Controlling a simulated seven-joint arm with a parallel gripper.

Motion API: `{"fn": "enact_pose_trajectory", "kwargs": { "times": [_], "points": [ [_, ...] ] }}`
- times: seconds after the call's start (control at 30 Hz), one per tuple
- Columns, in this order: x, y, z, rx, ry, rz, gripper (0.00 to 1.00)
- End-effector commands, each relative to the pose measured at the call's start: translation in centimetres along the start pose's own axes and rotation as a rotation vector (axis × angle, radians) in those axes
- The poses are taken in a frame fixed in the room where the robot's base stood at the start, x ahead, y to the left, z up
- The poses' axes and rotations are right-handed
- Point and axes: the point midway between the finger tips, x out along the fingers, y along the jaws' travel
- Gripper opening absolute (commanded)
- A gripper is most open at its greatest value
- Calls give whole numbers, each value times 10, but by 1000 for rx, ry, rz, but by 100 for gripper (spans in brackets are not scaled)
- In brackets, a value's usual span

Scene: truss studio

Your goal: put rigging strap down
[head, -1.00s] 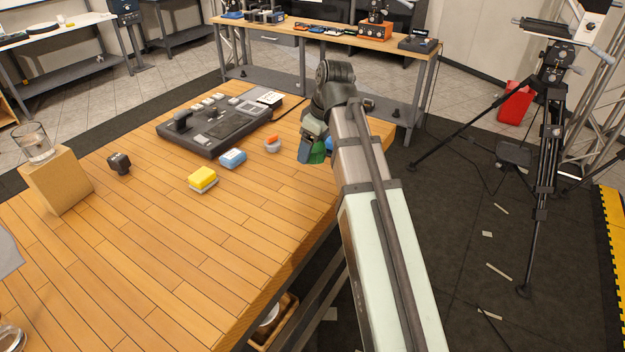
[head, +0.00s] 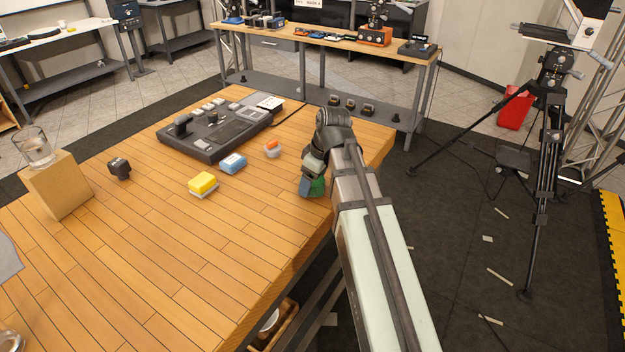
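My gripper (head: 309,183) is over the right side of the wooden table (head: 180,265), near its right edge. A green bundle that looks like the rigging strap (head: 318,187) is at the gripper's end and moves with it, so the gripper appears shut on it. The fingers are small and partly hidden by my arm. I cannot tell whether the strap touches the table top.
A yellow sponge-like block (head: 203,183), a blue-and-white block (head: 233,163) and a small cup with orange (head: 272,149) lie left of my gripper. A black control console (head: 215,130) stands behind them. A glass (head: 36,148) stands on a wooden block (head: 58,184). The front table area is clear.

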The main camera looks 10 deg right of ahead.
Motion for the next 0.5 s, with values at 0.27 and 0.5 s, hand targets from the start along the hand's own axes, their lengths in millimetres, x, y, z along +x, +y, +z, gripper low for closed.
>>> {"fn": "enact_pose_trajectory", "kwargs": {
  "times": [0.27,0.5],
  "points": [
    [2,0,0,0,0,0,38],
    [2,0,1,0,0,0,91]
  ]
}}
